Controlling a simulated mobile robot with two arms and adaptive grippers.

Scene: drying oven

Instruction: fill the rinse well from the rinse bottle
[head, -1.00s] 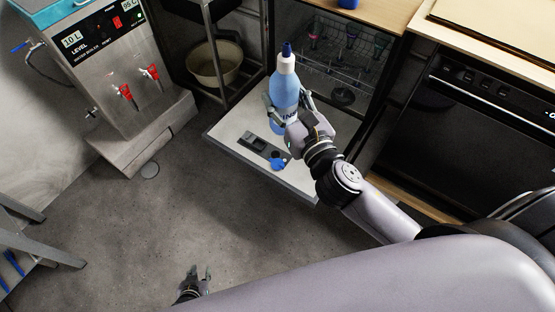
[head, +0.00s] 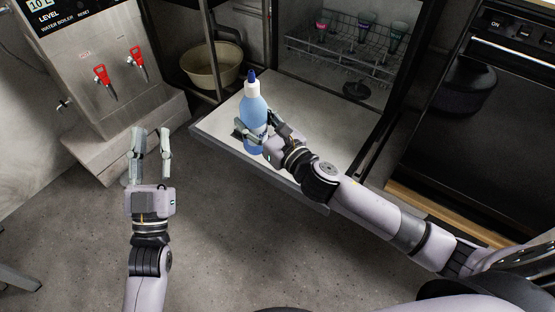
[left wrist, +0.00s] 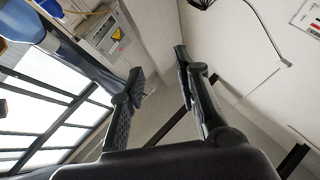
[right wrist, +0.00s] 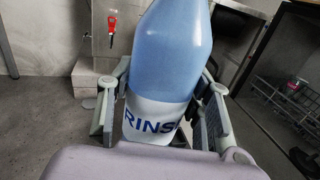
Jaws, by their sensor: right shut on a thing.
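The rinse bottle (head: 253,112) is light blue with a white neck and a dark blue tip. It stands upright over the open dishwasher door (head: 215,120); I cannot tell whether it touches the door. My right gripper (head: 262,133) is shut around its lower body. In the right wrist view, the bottle (right wrist: 172,55) fills the space between the fingers, with its RINSE label partly visible. My left gripper (head: 151,152) is open and empty, left of the door in front of the water boiler. A dark piece on the door, perhaps the well's unit, is mostly hidden behind bottle and gripper.
The dishwasher rack (head: 340,58) behind the door holds several coloured glasses. The water boiler (head: 95,75) with red taps stands at the left, and a beige bowl (head: 211,66) sits on a shelf. A black oven (head: 490,120) is at the right. Floor in front is clear.

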